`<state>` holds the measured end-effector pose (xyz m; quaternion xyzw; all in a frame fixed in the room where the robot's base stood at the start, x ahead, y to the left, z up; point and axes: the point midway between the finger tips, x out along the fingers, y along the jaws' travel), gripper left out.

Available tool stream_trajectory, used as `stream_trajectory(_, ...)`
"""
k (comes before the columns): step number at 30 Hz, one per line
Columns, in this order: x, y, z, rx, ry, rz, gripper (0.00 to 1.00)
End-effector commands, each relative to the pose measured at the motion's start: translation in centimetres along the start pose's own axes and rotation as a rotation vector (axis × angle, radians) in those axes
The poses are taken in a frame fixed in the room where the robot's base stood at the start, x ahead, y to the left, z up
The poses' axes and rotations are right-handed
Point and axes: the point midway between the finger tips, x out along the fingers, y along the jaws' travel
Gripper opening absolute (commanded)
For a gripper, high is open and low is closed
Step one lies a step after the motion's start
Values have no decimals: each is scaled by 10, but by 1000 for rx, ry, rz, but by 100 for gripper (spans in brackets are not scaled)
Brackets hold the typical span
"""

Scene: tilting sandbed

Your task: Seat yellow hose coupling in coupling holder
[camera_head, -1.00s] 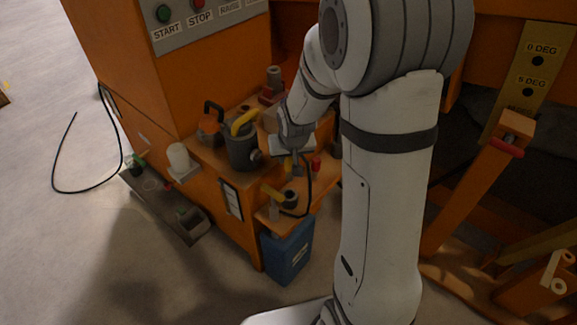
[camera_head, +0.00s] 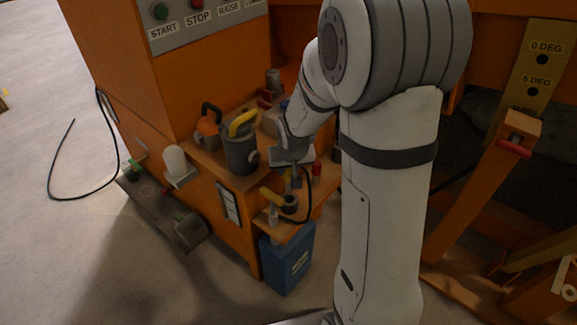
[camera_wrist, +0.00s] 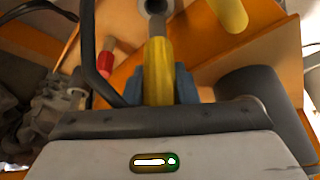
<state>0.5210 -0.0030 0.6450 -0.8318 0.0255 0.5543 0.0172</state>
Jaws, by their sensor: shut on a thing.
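The yellow hose coupling (camera_wrist: 158,75) is in the wrist view, with a grey metal tip. My gripper (camera_wrist: 162,88) is shut on it, a blue-grey finger on each side. The tip points at a grey round socket (camera_wrist: 154,5), apparently the coupling holder, cut off by the top edge. The tip overlaps the socket in the picture; I cannot tell whether it is inside. In the head view my gripper (camera_head: 292,179) is just above a dark round fitting (camera_head: 289,203) on the small orange shelf (camera_head: 268,224). The coupling is not clearly visible there.
A black hose (camera_head: 309,195) loops beside my gripper. A yellow handle (camera_head: 272,197) sits left of the fitting. A grey jug (camera_head: 240,155) with a yellow handle stands close by on the upper ledge. A red-capped item (camera_head: 316,168) is to the right. A blue canister (camera_head: 287,262) stands below.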

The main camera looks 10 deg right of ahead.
Motion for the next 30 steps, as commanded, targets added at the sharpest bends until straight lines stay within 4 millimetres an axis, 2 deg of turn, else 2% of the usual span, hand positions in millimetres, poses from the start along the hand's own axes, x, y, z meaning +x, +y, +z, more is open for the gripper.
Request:
stream_trajectory(1, 9, 0, 4, 0, 0, 0, 0)
stream_trajectory(7, 21, 0, 9, 0, 1, 0, 0)
stream_trajectory(30, 22, 1, 9, 1, 1, 0, 0)
